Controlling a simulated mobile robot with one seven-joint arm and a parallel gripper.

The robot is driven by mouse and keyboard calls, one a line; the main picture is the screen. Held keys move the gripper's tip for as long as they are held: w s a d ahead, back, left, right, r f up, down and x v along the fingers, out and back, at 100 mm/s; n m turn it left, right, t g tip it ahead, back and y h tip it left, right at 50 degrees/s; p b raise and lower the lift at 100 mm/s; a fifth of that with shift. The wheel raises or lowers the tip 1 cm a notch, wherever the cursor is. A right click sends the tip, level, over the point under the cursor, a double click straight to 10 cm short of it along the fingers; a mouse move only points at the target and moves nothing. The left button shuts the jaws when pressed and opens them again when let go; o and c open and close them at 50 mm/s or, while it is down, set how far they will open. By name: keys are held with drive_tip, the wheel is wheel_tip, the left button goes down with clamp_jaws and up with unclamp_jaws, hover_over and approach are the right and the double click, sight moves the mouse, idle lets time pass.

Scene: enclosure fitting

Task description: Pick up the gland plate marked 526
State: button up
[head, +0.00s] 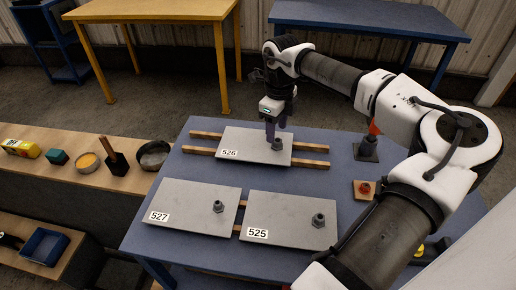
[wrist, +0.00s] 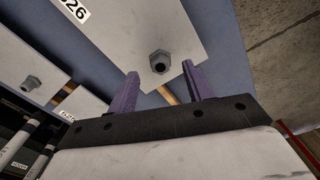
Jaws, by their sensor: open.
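The gland plate marked 526 (head: 245,143) is a flat grey plate lying across two wooden strips at the back of the blue table in the head view. A grey gland fitting (head: 277,144) stands near its right end. My gripper (head: 272,128) is open and empty, above the right part of this plate. In the wrist view, the plate (wrist: 120,30) is ahead of the open purple fingers (wrist: 160,88), and its fitting (wrist: 160,61) shows between and just beyond the fingertips. The fingers appear apart from the fitting; the exact height gap is hard to tell.
Gland plates marked 527 (head: 190,205) and 525 (head: 290,222) lie at the front of the blue table (head: 180,258). A dark stand with an orange top (head: 367,148) and a wooden block with a red part (head: 364,189) are to the right. A wooden bench (head: 50,160) holds small items at left.

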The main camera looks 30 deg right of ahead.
sight(276, 140)
wheel_tip(276, 140, down, 4)
drive_tip(key=shift+r+b, duration=0.1)
drive_tip(key=shift+b, duration=0.7)
drive_tip(key=shift+r, duration=0.1)
clamp_jaws()
